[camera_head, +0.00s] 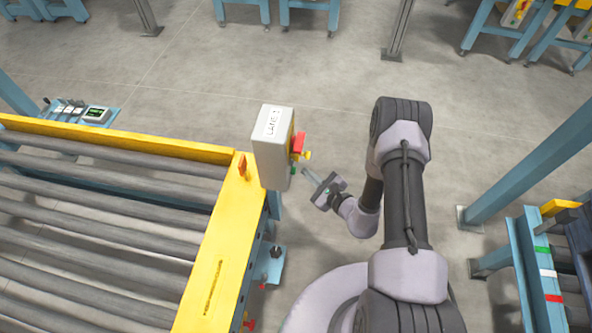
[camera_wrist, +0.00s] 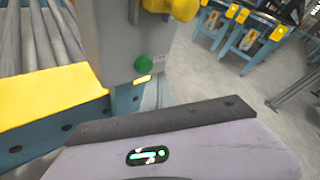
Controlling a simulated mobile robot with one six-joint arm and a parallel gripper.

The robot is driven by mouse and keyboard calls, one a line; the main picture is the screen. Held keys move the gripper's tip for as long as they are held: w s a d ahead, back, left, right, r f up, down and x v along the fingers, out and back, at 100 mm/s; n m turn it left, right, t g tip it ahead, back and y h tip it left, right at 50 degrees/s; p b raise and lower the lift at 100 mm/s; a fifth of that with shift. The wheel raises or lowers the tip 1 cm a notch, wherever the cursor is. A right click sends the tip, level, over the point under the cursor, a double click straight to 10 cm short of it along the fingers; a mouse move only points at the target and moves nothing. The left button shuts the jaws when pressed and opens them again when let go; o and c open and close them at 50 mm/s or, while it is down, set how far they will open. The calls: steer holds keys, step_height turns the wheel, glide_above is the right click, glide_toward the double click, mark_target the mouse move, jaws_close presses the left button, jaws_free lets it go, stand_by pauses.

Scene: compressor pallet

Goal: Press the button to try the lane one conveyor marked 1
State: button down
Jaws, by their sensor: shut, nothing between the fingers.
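The grey control box (camera_head: 272,150) labelled "LANE 1" stands upright at the conveyor's corner. On its right side are a red part (camera_head: 299,142), a yellow knob (camera_head: 306,155) and a green button (camera_head: 293,170) low down. In the wrist view the round green button (camera_wrist: 143,62) sits below the yellow knob (camera_wrist: 180,7), with a small yellow label under it. My gripper (camera_head: 308,174) is shut and empty, just right of the green button, its tip pointing at it with a small gap. The fingertips are hidden in the wrist view.
The roller conveyor (camera_head: 215,285) with its yellow frame fills the left. A blue post (camera_head: 530,160) and another roller unit (camera_head: 530,265) stand at right. Blue stands are at the back. The grey floor (camera_head: 320,70) behind the box is clear.

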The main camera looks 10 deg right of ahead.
steer(key=d, duration=0.1)
steer(key=s+d, duration=0.1)
steer(key=d, duration=0.2)
steer(key=shift+s+d, duration=0.25)
steer(key=shift+d, duration=0.1)
stand_by(0.8)
